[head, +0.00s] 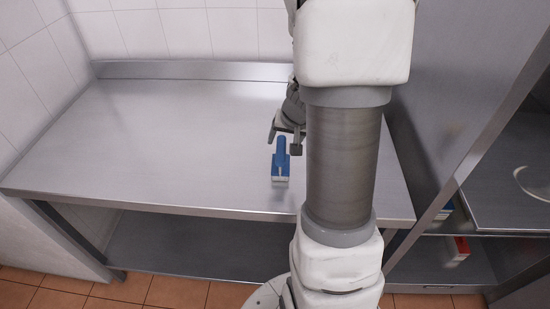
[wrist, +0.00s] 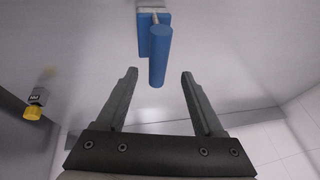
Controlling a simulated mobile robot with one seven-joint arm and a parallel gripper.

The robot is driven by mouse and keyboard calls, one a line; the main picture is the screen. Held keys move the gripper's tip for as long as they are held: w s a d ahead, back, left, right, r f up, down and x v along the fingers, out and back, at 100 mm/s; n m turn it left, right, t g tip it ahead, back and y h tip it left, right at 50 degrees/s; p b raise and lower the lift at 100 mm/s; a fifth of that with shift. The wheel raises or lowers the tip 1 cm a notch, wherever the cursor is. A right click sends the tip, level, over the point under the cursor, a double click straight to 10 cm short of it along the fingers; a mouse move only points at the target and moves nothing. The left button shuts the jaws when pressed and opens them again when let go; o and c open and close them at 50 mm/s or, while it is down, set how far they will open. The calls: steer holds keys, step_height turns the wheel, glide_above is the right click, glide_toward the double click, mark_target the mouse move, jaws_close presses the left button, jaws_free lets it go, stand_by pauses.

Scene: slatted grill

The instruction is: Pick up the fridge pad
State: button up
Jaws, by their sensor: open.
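The fridge pad (head: 281,163) is a small blue pad with a pale lower edge and a blue handle. It lies on the steel table, right of the middle, in the head view. In the wrist view the pad (wrist: 158,45) is at the top centre, its round blue handle pointing toward my gripper. My gripper (head: 285,142) is by the handle end in the head view, partly hidden by my arm. In the wrist view my gripper (wrist: 158,73) is open, its two fingers apart on either side of the handle's near end. Nothing is held.
The steel table (head: 170,140) is otherwise bare, with a raised back edge against the tiled wall. Steel shelves at the right hold a red box (head: 458,248). A yellow-and-black knob (wrist: 36,104) shows at the left of the wrist view.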

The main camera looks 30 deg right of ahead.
mark_target(283, 148)
steer(key=x, duration=0.1)
steer(key=b+x, duration=0.1)
steer(key=x, duration=0.2)
steer(key=shift+s+d+f, duration=0.1)
steer(key=shift+s+f, duration=0.05)
steer(key=shift+f, duration=0.35)
steer(key=shift+w+f+b, duration=0.25)
steer(key=shift+f+b, duration=0.05)
steer(key=shift+f, duration=0.1)
jaws_close()
